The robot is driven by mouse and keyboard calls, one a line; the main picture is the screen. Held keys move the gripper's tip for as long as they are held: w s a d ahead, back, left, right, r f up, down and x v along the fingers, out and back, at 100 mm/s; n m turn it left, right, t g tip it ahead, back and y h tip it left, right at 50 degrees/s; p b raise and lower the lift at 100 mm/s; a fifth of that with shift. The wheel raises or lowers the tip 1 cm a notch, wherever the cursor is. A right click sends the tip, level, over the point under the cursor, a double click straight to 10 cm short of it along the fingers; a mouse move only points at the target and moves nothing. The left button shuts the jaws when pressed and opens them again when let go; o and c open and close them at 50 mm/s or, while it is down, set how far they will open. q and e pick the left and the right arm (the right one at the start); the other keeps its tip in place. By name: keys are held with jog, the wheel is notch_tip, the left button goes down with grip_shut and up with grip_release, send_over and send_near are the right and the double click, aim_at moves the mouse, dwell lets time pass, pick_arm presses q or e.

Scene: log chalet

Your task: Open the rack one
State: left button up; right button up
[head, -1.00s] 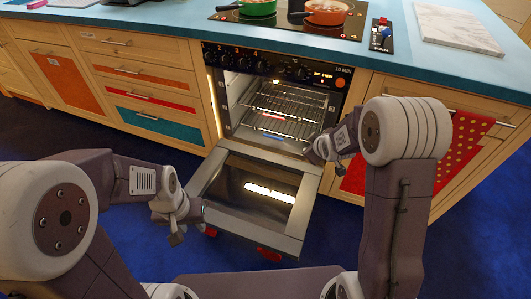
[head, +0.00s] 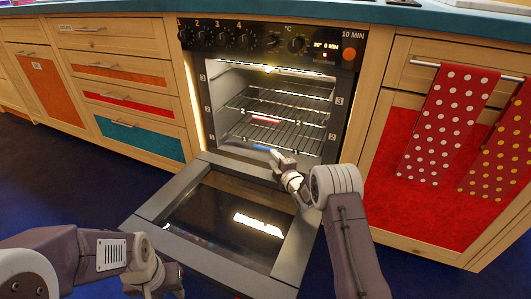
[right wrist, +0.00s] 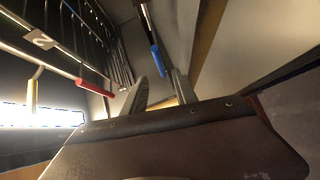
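The oven (head: 270,262) stands open, its door (head: 170,238) folded down. Inside are wire racks; the lowest has a blue grip (head: 266,148) on its front edge, and a higher one has a red grip (head: 266,118). My right gripper (head: 277,154) is at the oven mouth, just right of the blue grip. In the right wrist view its two fingers (right wrist: 160,77) are apart, with the blue grip (right wrist: 158,61) ahead between the tips; contact cannot be told. The red grip (right wrist: 95,88) and a yellow grip (right wrist: 33,95) lie to the left. My left gripper (head: 152,284) is low at the left, its fingers unclear.
Drawers (head: 140,105) flank the oven on the left. A red cabinet door (head: 420,180) is on the right, with dotted towels (head: 447,120) hanging from a bar. The lowered door takes up the floor space before the oven.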

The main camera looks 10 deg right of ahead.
aim_at(266, 149)
jog(key=p+x, duration=0.5)
jog(key=x, duration=0.3)
jog(key=shift+w+f, duration=0.1)
jog(key=shift+c, duration=0.3)
grip_shut()
dwell(1.3)
